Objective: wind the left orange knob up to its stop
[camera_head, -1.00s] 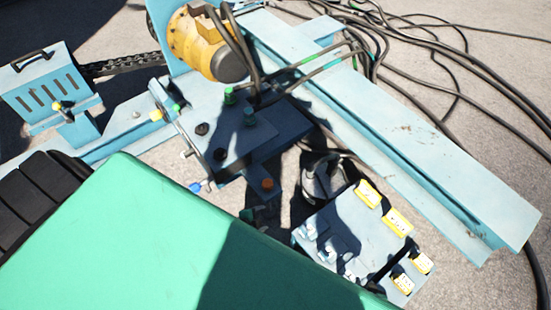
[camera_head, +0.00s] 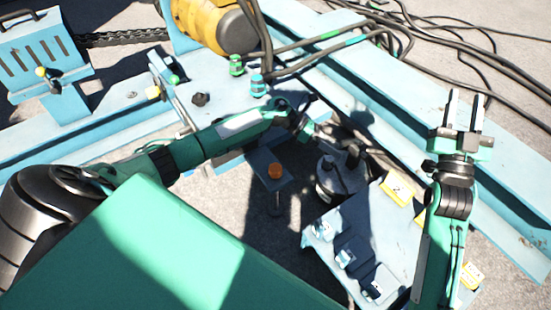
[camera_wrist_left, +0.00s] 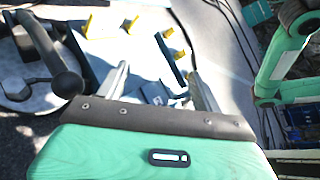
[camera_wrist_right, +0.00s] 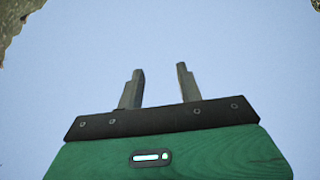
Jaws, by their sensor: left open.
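One orange knob (camera_head: 275,171) shows in the head view, on a blue bracket at the near edge of the blue machine; I cannot tell whether another is hidden. My left arm crosses just behind this knob. My left gripper (camera_head: 354,152) is beyond it to the right, above a dark round part, apart from the knob. In the left wrist view its fingers (camera_wrist_left: 160,85) are spread and empty, facing a blue panel with yellow labels. My right gripper (camera_head: 466,105) is open and empty, pointing up at the right. The right wrist view shows its parted fingers (camera_wrist_right: 159,88) against plain sky-blue.
A blue control panel (camera_head: 322,229) with small levers and yellow labels stands front right. Two green-teal knobs (camera_head: 236,65) stand on the machine plate near a yellow motor (camera_head: 215,24). A long blue beam (camera_head: 405,112) and loose black hoses (camera_head: 430,45) lie behind.

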